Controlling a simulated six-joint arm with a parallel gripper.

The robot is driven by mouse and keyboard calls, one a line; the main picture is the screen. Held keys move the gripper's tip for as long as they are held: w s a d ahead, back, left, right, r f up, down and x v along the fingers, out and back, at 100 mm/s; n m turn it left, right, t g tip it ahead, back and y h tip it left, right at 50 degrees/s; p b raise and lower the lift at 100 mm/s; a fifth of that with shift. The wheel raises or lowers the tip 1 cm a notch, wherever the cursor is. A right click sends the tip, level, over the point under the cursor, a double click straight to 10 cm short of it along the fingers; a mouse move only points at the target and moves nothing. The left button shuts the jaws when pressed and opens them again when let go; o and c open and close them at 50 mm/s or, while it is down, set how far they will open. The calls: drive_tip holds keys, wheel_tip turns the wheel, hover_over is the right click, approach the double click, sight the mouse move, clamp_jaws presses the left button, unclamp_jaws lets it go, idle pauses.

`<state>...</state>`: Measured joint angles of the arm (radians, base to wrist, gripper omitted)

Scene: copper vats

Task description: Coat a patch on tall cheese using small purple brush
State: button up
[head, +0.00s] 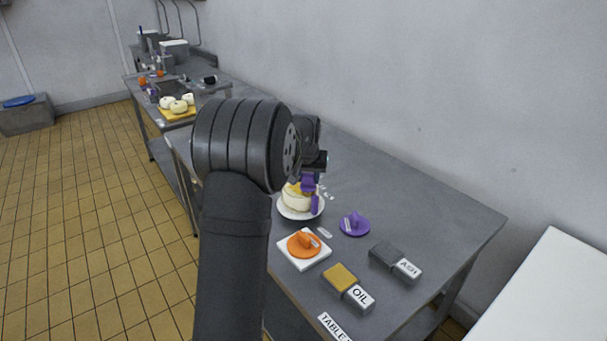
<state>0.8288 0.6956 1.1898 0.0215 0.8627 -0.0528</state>
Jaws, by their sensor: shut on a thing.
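A pale round cheese (294,201) sits on a white plate (299,215) on the grey metal table. A yellowish patch (291,188) shows on its top; I cannot tell whether it is a coating. My gripper (309,176) is shut on a small purple brush (315,203), just above and at the right side of the cheese. My arm hides the jaws in part and the cheese's left side. I cannot tell whether the brush touches the cheese.
A purple round holder (356,227), an orange holder (296,248) on a white square, an OIL tray (341,276) and an ASH tray (385,252) stand nearby. Several cheeses (179,106) lie on a far table. The table's right part is clear.

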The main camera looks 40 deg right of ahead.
drive_tip(key=shift+w+r, duration=0.1)
drive_tip(key=shift+r, duration=3.9)
drive_tip(key=w+a+f+n, duration=0.1)
drive_tip(key=w+a+f, duration=0.3)
drive_tip(key=a, duration=0.4)
drive_tip(key=w+a+f+n+y, duration=0.1)
drive_tip(key=w+a+f+n, duration=0.15)
drive_tip(key=a+f, duration=0.45)
drive_tip(key=w+a+f+n, duration=0.15)
drive_tip(key=w+a, duration=0.35)
drive_tip(key=a, duration=0.5)
drive_tip(key=s+a+f+n, duration=0.1)
drive_tip(key=a+f, duration=0.2)
drive_tip(key=a, duration=0.5)
drive_tip(key=s+a+f+n+t+y, duration=0.1)
drive_tip(key=a+f, duration=0.3)
drive_tip(key=a, duration=0.5)
drive_tip(key=s+a+f+n+y, duration=0.1)
drive_tip(key=s+a+f+n, duration=0.1)
drive_tip(key=a, duration=0.7)
drive_tip(key=shift+s+f, duration=0.55)
drive_tip(key=shift+f, duration=0.4)
